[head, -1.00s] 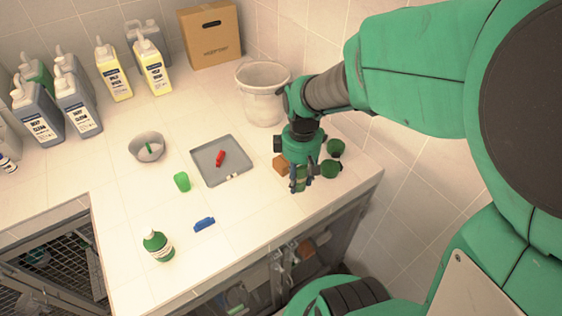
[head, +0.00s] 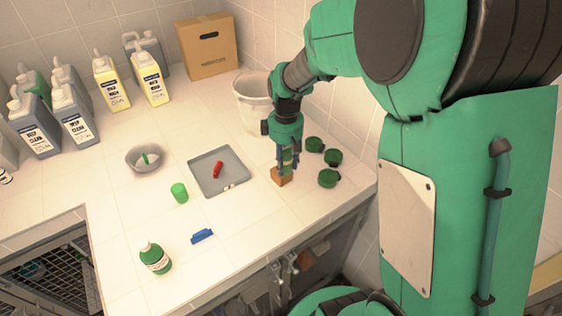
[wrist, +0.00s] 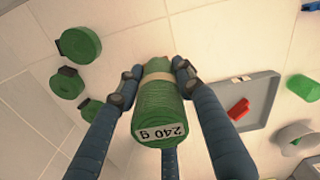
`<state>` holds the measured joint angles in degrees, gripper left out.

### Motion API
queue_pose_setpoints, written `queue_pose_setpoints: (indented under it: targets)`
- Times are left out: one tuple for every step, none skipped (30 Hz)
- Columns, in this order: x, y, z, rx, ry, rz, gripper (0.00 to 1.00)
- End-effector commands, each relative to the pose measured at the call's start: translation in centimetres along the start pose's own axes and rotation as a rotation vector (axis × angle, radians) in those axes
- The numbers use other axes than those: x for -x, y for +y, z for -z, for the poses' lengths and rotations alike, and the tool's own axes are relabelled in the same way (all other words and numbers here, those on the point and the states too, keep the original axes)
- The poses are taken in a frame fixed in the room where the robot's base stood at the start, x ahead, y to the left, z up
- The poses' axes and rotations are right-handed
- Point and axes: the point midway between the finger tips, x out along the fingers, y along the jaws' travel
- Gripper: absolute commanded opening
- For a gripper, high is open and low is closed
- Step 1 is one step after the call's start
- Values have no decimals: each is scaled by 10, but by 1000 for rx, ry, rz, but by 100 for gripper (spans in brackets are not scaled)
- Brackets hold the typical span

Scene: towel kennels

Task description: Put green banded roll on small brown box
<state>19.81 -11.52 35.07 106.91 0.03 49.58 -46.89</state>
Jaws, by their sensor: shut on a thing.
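The green banded roll (wrist: 160,110) is between the fingers of my gripper (wrist: 155,82) in the wrist view. It has a pale tan band and a white "240 g" label. In the head view my gripper (head: 286,165) points down, and part of the green roll (head: 287,156) shows between its fingers. The small brown box (head: 281,178) sits on the counter directly below the roll in that view. I cannot tell whether the roll touches the box.
Several round green items (head: 328,178) with dark tabs lie close to the right of the box. A grey tray (head: 206,184) with a red object (head: 217,169) lies to the left. A white bucket (head: 251,105) stands behind. The counter's front edge is near.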

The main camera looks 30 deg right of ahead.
Motion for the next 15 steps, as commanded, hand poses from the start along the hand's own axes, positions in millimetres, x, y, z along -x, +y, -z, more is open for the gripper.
queue_pose_setpoints:
  targets:
    - [-2, 6, 6, 0, 0, 0, 2]
    - [-2, 9, 9, 0, 0, 0, 2]
    - [-2, 13, 13, 0, 1, -1, 2]
    - [-3, 16, 15, 0, 1, -1, 2]
    - [-3, 18, 17, 0, 1, -1, 2]
    - [-4, 20, 20, 0, 0, 0, 2]
    - [-3, 22, 21, 0, 1, -1, 2]
    - [-3, 23, 22, 0, 1, -1, 2]
    - [-3, 24, 24, 0, 1, -1, 2]
    - [-3, 25, 24, 0, 1, -1, 2]
    - [-3, 25, 24, 0, 1, -1, 2]
    - [-3, 25, 24, 0, 1, -1, 2]
    - [-3, 25, 24, 0, 1, -1, 2]
    - [-3, 25, 24, 0, 1, -1, 2]
    - [-3, 25, 24, 0, 1, -1, 2]
